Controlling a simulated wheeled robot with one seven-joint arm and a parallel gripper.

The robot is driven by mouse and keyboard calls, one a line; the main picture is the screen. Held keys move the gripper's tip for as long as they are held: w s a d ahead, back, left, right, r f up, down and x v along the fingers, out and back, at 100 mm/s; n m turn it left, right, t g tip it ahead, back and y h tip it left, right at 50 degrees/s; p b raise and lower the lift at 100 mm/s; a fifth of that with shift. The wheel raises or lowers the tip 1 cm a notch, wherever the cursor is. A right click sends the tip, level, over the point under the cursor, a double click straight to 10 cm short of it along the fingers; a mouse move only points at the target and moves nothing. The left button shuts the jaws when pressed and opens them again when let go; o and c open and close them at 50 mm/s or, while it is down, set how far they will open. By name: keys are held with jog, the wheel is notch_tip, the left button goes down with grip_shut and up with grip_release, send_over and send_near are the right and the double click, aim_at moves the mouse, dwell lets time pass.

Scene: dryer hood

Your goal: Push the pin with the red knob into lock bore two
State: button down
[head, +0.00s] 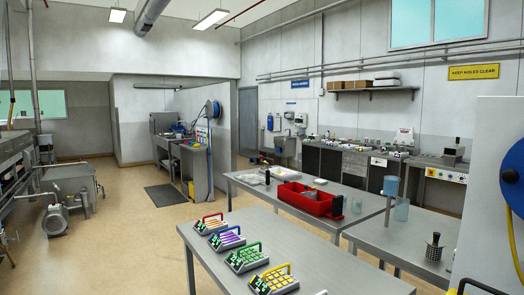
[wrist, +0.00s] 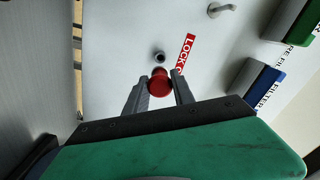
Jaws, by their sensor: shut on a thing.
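In the wrist view my gripper (wrist: 160,77) is shut on the red knob (wrist: 159,85), with one grey finger on each side. The pin's shaft is hidden behind the knob, so I cannot tell whether its tip is inside a bore. A small dark round bore (wrist: 159,57) with a pale rim shows on the light grey panel (wrist: 115,45), just above the knob in the picture. A red label (wrist: 186,53) beginning with "LOCK" is right of the bore; its rest is cut off by a finger. No bore number is readable. The head view does not show my gripper or the knob.
A metal hook (wrist: 222,9) sticks out at the top of the panel. A blue block (wrist: 255,84) and a green block (wrist: 290,22) with filter labels stand at the right. In the head view a steel table (head: 210,262) carries several switch trays.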

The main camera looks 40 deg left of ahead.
jog(key=b+v, duration=0.1)
jog(key=v, duration=0.5)
jog(key=shift+w, duration=0.15)
